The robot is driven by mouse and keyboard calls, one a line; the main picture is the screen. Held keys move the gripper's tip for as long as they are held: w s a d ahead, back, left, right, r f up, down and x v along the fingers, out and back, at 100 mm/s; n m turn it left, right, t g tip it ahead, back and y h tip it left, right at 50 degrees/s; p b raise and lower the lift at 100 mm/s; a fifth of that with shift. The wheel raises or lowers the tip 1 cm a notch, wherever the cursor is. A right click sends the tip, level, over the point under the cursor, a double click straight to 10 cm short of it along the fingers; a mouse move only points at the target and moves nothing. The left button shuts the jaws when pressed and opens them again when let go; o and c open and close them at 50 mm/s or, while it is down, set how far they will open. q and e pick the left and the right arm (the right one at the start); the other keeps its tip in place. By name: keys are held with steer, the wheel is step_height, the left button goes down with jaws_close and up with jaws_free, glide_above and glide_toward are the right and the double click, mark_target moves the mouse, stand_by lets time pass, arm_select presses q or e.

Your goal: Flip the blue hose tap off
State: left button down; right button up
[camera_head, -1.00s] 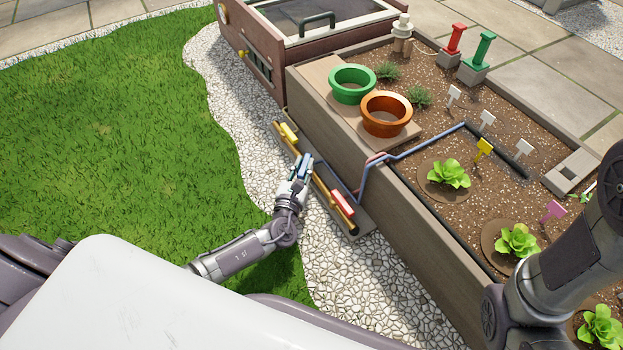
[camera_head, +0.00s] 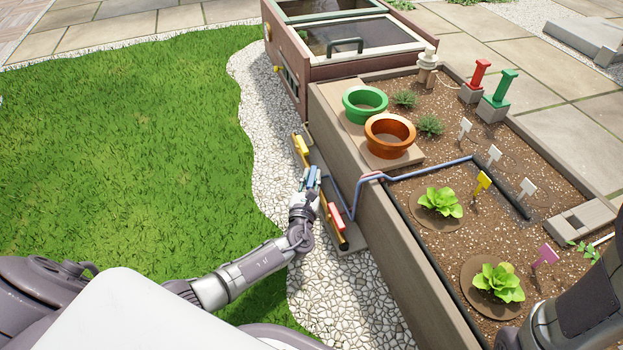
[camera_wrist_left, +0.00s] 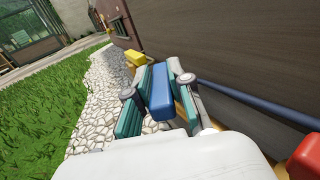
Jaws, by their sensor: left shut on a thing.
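The blue tap handle (camera_wrist_left: 161,92) stands between the two fingers of my left gripper (camera_wrist_left: 158,84) in the left wrist view. The gripper is shut on it, with a finger at each side. In the head view my left gripper (camera_head: 311,182) is at the middle of the tap row, beside the planter wall, and mostly covers the blue handle. The yellow tap handle (camera_head: 301,145) is beyond it and the red tap handle (camera_head: 336,216) is nearer. My right arm shows at the lower right, but its gripper is out of the picture.
The wooden planter (camera_head: 385,230) rises just right of the taps. A blue-grey pipe (camera_head: 356,195) climbs over its edge. Green (camera_head: 365,117) and orange (camera_head: 389,148) pots stand on its ledge. Gravel (camera_head: 262,150) and open grass (camera_head: 130,170) lie to the left.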

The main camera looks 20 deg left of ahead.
arm_select(q)
steer(key=c, duration=1)
jaws_free()
steer(key=shift+c, duration=0.2)
steer(key=shift+v, duration=3.75)
